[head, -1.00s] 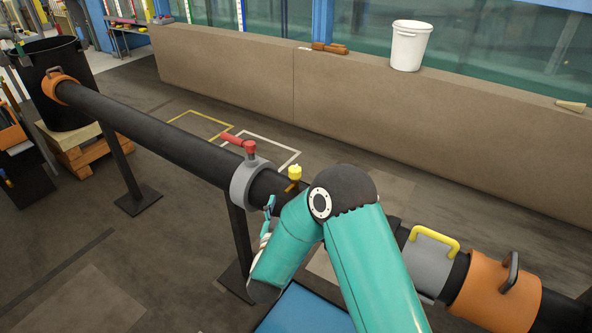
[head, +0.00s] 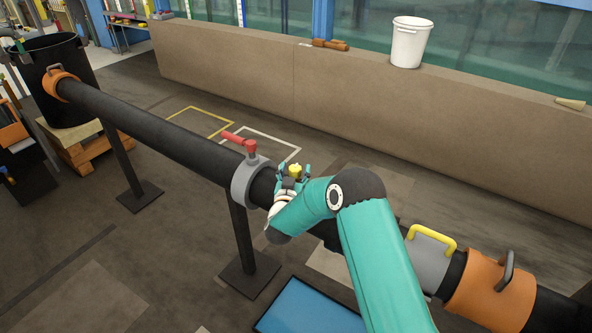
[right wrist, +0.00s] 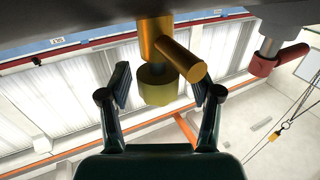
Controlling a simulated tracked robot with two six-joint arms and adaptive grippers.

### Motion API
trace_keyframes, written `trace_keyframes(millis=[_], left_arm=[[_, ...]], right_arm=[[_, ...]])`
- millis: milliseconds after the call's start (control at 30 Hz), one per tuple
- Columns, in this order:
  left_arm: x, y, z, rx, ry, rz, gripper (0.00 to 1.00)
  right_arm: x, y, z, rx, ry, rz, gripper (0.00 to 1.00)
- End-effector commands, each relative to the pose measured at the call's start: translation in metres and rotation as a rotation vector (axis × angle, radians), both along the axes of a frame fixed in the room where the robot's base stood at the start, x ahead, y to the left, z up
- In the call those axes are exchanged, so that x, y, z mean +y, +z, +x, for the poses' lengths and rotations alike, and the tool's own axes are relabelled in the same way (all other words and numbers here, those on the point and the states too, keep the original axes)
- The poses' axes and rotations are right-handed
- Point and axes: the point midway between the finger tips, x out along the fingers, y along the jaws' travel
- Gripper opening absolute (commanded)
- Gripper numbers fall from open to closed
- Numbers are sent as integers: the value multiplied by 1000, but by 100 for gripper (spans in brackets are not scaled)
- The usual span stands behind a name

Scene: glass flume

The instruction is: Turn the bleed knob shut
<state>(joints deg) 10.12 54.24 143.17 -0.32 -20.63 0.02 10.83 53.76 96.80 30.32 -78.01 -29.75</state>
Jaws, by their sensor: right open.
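The yellow bleed knob (head: 295,170) is on top of the black pipe (head: 165,137), just right of the grey collar with the red lever. In the right wrist view the knob (right wrist: 158,86) hangs from a brass fitting (right wrist: 168,45) with a side stub. My right gripper (head: 293,178) is at the knob, its fingers open. In the right wrist view one finger is on each side of the knob, with visible gaps. The arm and fingers partly hide the knob's base in the head view. My left gripper is out of view.
The red lever (head: 238,141) on the grey collar (head: 246,184) stands close to the left of my right gripper. A grey clamp with a yellow handle (head: 431,236) and an orange collar (head: 490,290) are farther right along the pipe. A brown wall (head: 400,120) runs behind.

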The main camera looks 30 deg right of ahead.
Motion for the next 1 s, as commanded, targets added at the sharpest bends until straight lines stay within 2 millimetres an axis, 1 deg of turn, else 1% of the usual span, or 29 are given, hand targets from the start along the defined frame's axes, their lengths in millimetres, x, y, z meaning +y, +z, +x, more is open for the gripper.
trace_keyframes(millis=[100,133,367,400,467,500,667,833,1000], left_arm=[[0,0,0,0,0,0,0],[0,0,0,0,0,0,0],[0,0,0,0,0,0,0],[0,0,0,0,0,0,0],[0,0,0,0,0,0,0],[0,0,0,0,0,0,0],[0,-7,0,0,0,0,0],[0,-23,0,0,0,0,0],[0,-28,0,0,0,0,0]], right_arm=[[0,0,0,0,0,0,64],[0,0,0,0,0,0,60],[0,0,0,-1,0,1,22],[0,0,0,-1,0,1,15],[0,0,0,-1,0,1,5],[0,0,0,-1,0,1,3],[2,-2,1,-4,-32,-1,3],[2,-2,2,-8,-146,-2,3],[2,0,1,-4,-231,-2,3]])
